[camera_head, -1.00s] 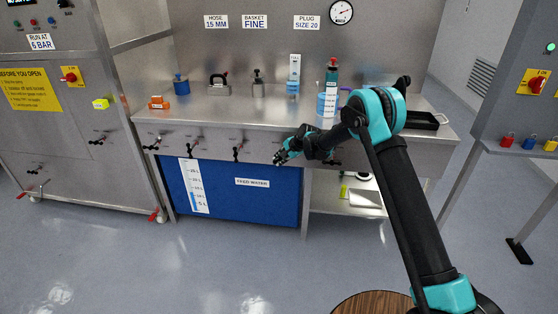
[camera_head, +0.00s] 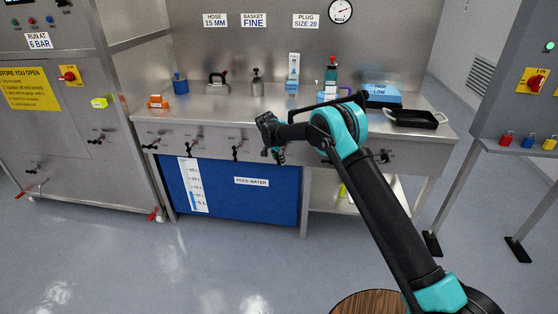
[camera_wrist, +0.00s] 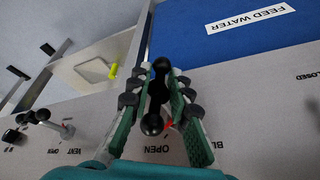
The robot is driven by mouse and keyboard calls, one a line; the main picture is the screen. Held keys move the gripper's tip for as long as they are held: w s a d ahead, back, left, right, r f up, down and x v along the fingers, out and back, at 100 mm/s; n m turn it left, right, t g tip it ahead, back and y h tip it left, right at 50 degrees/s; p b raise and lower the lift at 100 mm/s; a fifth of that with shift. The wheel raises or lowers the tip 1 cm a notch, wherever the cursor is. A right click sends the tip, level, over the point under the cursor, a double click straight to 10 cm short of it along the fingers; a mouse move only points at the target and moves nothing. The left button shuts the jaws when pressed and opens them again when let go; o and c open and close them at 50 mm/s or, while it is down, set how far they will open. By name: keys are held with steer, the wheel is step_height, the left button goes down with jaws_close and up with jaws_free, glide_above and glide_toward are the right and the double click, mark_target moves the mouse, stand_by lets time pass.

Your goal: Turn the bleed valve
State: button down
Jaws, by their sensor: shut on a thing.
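The bleed valve's black handle (camera_wrist: 157,92), with round knobs on its ends, sits between my gripper's green-padded fingers in the wrist view. My gripper (camera_wrist: 161,72) is shut on it, one finger on each side. A small red mark shows beside the lower knob. The word OPEN is on the panel below the handle, and letters starting "BL" are partly hidden by the right finger. CLOSED is at the far right. In the head view my gripper (camera_head: 276,156) is at the bench's front panel (camera_head: 215,140), above the blue tank; it hides the handle there.
The vent valve (camera_wrist: 45,120) is to the left in the wrist view. Several black-handled valves, one (camera_head: 237,152) left of my gripper, line the panel. The FEED WATER tank (camera_head: 265,205) is below. A black tray (camera_head: 415,119) and blue box (camera_head: 383,95) stand on the bench's right.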

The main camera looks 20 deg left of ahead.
steer(key=shift+w+d+h, duration=0.25)
steer(key=shift+d+h, duration=0.1)
steer(key=shift+h, duration=0.05)
steer(key=c, duration=1.6)
jaws_free()
steer(key=shift+o, duration=0.2)
steer(key=shift+s+a+r, duration=0.15)
steer(key=shift+r, duration=0.1)
steer(key=v, duration=1.1)
steer(key=shift+s, duration=0.2)
steer(key=shift+r, duration=0.15)
